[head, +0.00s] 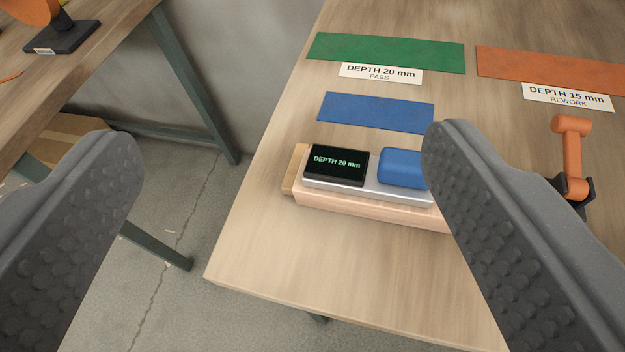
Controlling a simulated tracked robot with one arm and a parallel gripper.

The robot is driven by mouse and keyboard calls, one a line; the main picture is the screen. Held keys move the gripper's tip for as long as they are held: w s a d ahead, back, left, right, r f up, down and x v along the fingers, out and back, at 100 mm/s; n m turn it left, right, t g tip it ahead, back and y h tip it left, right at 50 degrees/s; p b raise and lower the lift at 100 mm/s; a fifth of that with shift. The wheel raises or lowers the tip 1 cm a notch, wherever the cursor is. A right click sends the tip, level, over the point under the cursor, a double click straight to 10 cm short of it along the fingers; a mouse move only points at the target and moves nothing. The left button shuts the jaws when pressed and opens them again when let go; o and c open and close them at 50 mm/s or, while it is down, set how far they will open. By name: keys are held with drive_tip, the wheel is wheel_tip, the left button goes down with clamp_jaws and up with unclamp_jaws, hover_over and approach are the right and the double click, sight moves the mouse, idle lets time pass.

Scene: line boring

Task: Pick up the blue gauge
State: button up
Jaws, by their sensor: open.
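The blue gauge (402,168) has a blue block on a silver bar, with a black display (336,165) on its left reading "DEPTH 20 mm". It lies on a pale wooden block (350,211) on the table. My gripper (280,140) is open and empty. Its right finger stands in front of the gauge's right end and hides that part. Its left finger is off to the left, over the floor beside the table.
A blue mat (376,112) lies behind the gauge. Farther back are a green mat (388,53) labelled "DEPTH 20 mm PASS" and an orange mat (550,70) labelled "DEPTH 15 mm REWORK". An orange clamp handle (572,155) stands at right. The table's front left is clear.

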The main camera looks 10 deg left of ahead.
wheel_tip(320, 180, down, 8)
drive_tip(key=w+m+h+p, duration=0.1)
drive_tip(key=w+h+p, duration=0.1)
drive_tip(key=w+p, duration=0.15)
drive_tip(key=m+h+p, duration=0.2)
drive_tip(key=h+p, duration=0.1)
drive_tip(key=p, duration=0.1)
approach(409, 153)
drive_tip(key=x, duration=0.3)
drive_tip(key=f+b+x, duration=0.1)
drive_tip(key=x, duration=0.2)
drive_tip(key=shift+d+f, duration=0.1)
drive_tip(key=shift+d, duration=0.15)
drive_tip(key=x, duration=0.2)
drive_tip(key=b+x, duration=0.1)
drive_tip(key=x, duration=0.1)
drive_tip(key=shift+a+f, duration=0.15)
drive_tip(key=shift+f, duration=0.15)
drive_tip(key=shift+w, duration=0.6)
drive_tip(key=shift+f, duration=0.1)
drive_tip(key=c, duration=1.3)
